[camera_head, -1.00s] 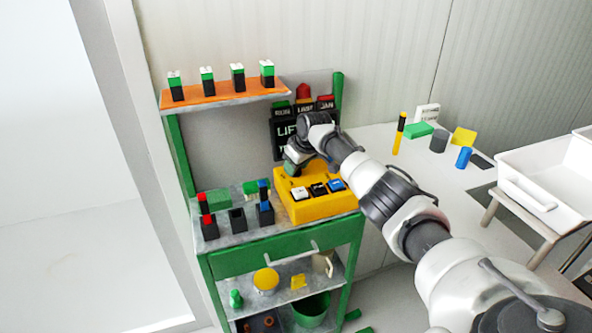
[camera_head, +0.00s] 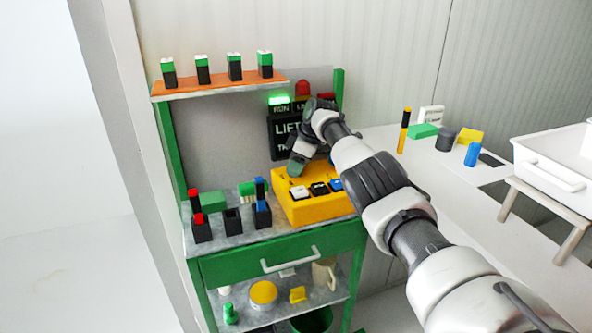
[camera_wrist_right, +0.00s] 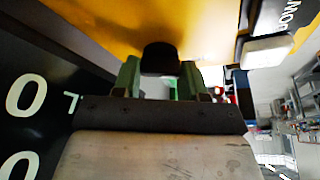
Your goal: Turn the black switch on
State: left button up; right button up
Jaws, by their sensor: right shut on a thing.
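A yellow control box (camera_head: 313,208) sits on the green bench, with a white, a black and a blue rocker on its near side. My right gripper (camera_head: 294,170) is at the far left corner of the box, coming down on it from above. In the right wrist view a dark round black switch (camera_wrist_right: 160,58) stands out from the yellow surface between the two green fingers of the right gripper (camera_wrist_right: 159,80), which are shut on it. In the head view the gripper hides this switch. My left gripper is out of view.
A dark sign panel (camera_head: 283,136) stands behind the box, with a lit green RUN lamp (camera_head: 279,100) and a red lamp (camera_head: 303,88). Upright dark holders (camera_head: 233,220) stand left of the box. A white table with a tray (camera_head: 550,178) is at right.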

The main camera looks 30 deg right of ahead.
jog(key=shift+f, duration=0.1)
dwell(0.4)
jog(key=o, duration=0.9)
jog(key=shift+r, duration=0.2)
